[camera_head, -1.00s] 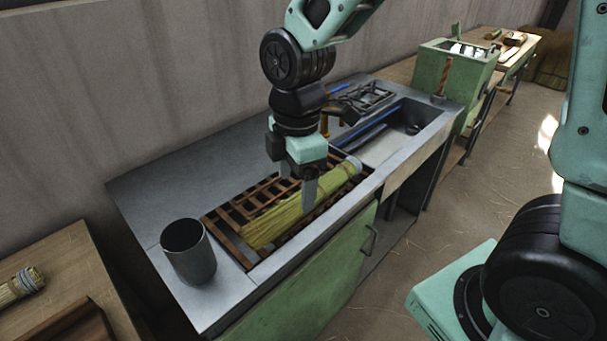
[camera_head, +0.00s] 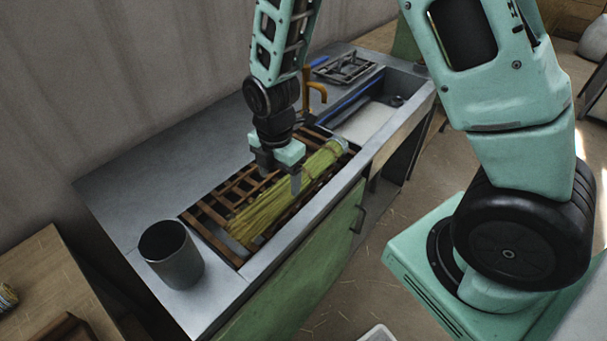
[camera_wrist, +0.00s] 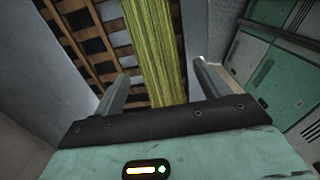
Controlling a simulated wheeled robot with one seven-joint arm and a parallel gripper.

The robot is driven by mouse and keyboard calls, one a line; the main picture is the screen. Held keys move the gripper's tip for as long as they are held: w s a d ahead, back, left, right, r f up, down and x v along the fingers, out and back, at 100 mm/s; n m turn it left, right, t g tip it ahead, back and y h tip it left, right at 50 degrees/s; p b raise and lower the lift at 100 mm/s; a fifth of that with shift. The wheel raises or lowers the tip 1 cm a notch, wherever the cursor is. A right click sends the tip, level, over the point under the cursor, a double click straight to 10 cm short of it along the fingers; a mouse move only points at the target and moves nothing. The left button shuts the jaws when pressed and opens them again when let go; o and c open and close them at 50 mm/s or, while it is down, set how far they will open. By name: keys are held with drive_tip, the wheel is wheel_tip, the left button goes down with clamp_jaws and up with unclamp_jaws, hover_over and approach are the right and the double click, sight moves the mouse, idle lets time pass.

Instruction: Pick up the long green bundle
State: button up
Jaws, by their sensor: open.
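The long green bundle (camera_head: 278,200) lies along a brown slatted rack set into the grey counter. It is yellow-green, with a pale band at its far end. My gripper (camera_head: 280,183) is just over the middle of the bundle, fingers pointing down. In the wrist view my gripper (camera_wrist: 160,85) is open, with one finger on each side of the bundle (camera_wrist: 155,50). The fingers appear apart from it, and their height relative to the bundle is hard to tell.
The slatted rack (camera_head: 206,222) sits in a recess with raised metal edges. A grey metal cup (camera_head: 172,255) stands at the counter's near left corner. A brass tap (camera_head: 316,90) and a sink (camera_head: 368,122) are beyond the rack. The counter's left part is clear.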

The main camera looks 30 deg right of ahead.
sight(277, 191)
drive_tip(key=shift+w+a+f+p, duration=0.1)
drive_tip(key=shift+f+p, duration=0.1)
drive_tip(key=shift+f, duration=0.85)
drive_tip(key=shift+a+f+p, duration=0.15)
drive_tip(key=shift+f+p, duration=0.1)
drive_tip(key=shift+f, duration=0.75)
drive_tip(key=shift+w+a+f+p, duration=0.1)
drive_tip(key=shift+f+p, duration=0.1)
drive_tip(key=shift+f, duration=0.85)
drive_tip(key=c, duration=1.1)
